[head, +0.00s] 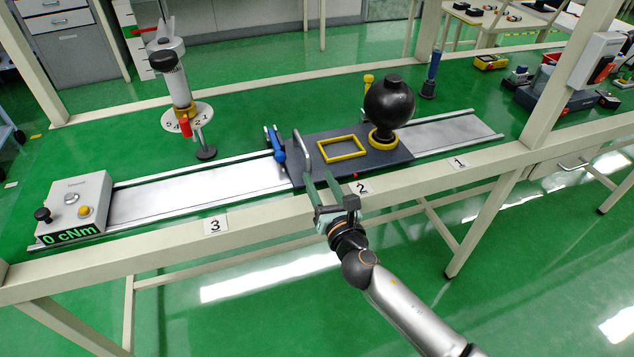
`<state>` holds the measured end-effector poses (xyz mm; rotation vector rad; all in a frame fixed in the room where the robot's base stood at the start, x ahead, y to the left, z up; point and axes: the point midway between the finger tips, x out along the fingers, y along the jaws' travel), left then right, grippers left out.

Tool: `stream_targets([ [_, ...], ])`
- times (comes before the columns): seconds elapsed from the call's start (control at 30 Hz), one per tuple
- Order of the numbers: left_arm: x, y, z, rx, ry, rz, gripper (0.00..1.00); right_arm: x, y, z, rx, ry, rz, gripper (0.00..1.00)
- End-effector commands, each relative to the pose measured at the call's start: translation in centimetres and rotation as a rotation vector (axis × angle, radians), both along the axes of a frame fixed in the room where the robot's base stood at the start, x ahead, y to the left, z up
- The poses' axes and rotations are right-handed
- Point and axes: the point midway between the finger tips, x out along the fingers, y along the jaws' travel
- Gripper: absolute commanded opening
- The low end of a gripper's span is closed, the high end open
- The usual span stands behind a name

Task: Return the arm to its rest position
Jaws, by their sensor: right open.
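My right gripper (322,190) is open and empty. My right arm (408,308) comes in from the lower right. A metal handle (301,148) stands on the plate just beyond the fingertips; I cannot tell whether they touch it. My left gripper is not in view.
The plate sits on a metal rail (200,190) and carries a black ball (389,102) and a yellow frame (341,148). A grey box (78,205) reading 0 cNm is at the left end. A press-like tool (175,75) stands behind. The floor in front is clear.

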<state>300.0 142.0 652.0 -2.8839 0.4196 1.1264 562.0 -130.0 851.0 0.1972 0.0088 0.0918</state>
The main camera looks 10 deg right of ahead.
Motion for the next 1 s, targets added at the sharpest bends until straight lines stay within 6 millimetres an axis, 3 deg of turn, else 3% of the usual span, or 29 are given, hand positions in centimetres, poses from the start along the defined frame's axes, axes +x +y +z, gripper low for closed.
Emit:
stream_targets([
  [0.67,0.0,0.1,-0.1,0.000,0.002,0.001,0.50,-0.3,-0.6,-0.1,0.050,0.015,-0.019,0.47],
  [0.77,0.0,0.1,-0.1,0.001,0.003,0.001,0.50,-1.4,-2.1,-0.9,0.232,0.069,-0.090,0.47],
  [0.87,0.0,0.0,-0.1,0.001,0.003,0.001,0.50,-3.7,-4.7,-2.4,0.542,0.157,-0.224,0.47],
  [1.0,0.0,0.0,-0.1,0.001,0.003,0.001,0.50,-8.7,-8.2,-5.8,1.061,0.289,-0.485,0.47],
])
